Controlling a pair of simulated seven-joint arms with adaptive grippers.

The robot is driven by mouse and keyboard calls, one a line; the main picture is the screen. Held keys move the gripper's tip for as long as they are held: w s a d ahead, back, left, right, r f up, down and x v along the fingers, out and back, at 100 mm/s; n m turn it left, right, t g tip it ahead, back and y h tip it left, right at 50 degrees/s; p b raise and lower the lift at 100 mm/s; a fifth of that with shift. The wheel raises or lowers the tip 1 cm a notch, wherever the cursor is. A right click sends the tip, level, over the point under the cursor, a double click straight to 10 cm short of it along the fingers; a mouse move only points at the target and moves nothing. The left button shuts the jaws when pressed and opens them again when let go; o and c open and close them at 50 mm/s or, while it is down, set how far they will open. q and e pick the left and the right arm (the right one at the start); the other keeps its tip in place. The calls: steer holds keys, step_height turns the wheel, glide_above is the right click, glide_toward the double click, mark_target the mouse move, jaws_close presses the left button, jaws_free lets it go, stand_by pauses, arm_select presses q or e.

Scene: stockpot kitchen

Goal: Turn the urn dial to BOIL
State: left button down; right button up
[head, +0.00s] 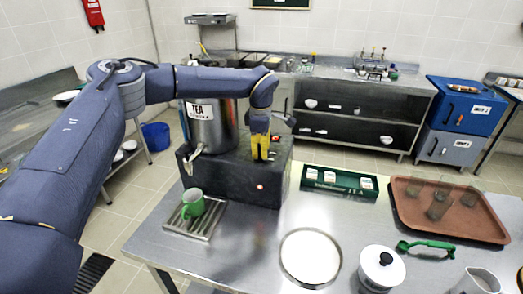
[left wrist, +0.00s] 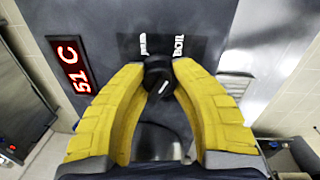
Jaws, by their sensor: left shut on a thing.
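The steel urn (head: 213,130), labelled TEA, stands on a dark base box at the back left of the steel table. In the left wrist view the black dial (left wrist: 158,72) sits on a grey panel below two white labels. The right label reads BOIL (left wrist: 179,47); the left one is not clearly legible. My left gripper (head: 261,157) points down at the box, right of the urn. Its yellow fingers are shut on the dial, one fingertip on each side. A short white mark shows on the dial between the fingers. My right gripper is not in view.
A red display (left wrist: 70,63) reads 51 C. A green box (head: 340,183), a brown tray (head: 405,213) with glasses, a round white-topped thing (head: 310,257) and a lidded white pot (head: 381,270) occupy the table.

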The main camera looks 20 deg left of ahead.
mark_target(260, 151)
arm_select(q)
steer(key=shift+s+f+m, duration=0.1)
steer(key=shift+m, duration=0.3)
steer(key=c, duration=0.9)
jaws_free()
steer(key=shift+a, duration=0.1)
step_height(260, 151, up, 12)
steer(key=shift+s, duration=0.35)
